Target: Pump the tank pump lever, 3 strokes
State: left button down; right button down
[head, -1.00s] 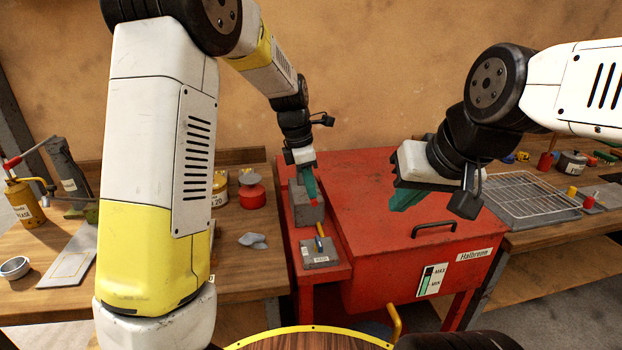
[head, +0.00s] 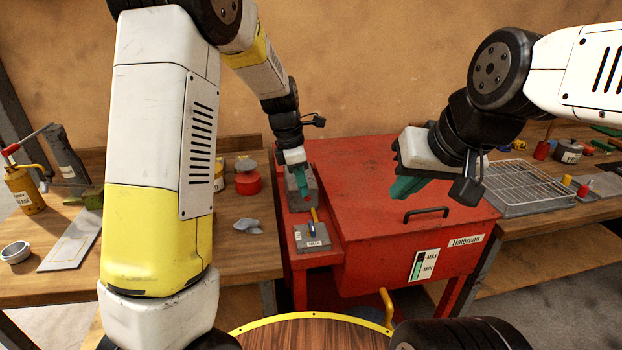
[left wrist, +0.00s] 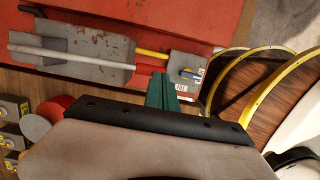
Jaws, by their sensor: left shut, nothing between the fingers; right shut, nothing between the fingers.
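The red tank (head: 390,185) with a lid handle and a MAX/MIN gauge stands in the middle. A grey block (head: 304,204) sits on its left ledge. My left gripper (head: 303,192) is shut, with green fingertips, over the block. In the left wrist view its fingers (left wrist: 163,80) overlap the rod's end; contact cannot be told. My right gripper (head: 398,194) is shut above the tank lid.
A wire rack (head: 530,185) is on the right bench. On the left bench are a red tin (head: 247,183), a grey rag (head: 248,226) and a yellow grease can (head: 24,193).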

pick_arm(q)
jog(key=s+a+r, duration=0.1)
jog(key=s+r, duration=0.3)
jog(key=r, duration=0.7)
jog(key=shift+a, duration=0.2)
jog(key=s+a+r+m+t, duration=0.2)
jog(key=s+a+m+t, duration=0.1)
jog(key=s+m, duration=0.7)
jog(key=s+a+r+m+t, duration=0.2)
jog(key=s+a+m, duration=0.3)
jog(key=s+m, duration=0.5)
jog(key=shift+s+a+r+m+t, duration=0.25)
jog(key=shift+a+r+m+t, duration=0.05)
jog(key=shift+a+m+t, duration=0.1)
